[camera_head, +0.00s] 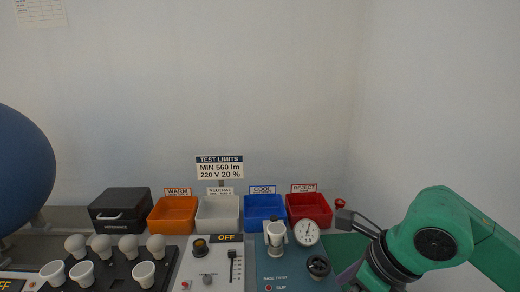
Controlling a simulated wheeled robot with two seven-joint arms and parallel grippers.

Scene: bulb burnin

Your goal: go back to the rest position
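My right arm comes in from the right, green with dark joints. Its dark wrist and gripper (352,245) are at the right end of the bench, beside the blue-grey base twist fixture (285,272). The gripper is seen edge-on and partly cut off by the bottom edge, so its opening and anything between its fingers cannot be made out. My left gripper is not in view. A white bulb-like piece (276,233) stands upright in the fixture, apart from the gripper.
Orange (172,228), white (217,226), blue (264,222) and red (309,222) bins line the back, beside a black case (120,222). Several bulbs and white cups stand on a dark rack (115,270) at left. A control panel (212,280) reads OFF. A large blue ball (20,170) fills the left edge.

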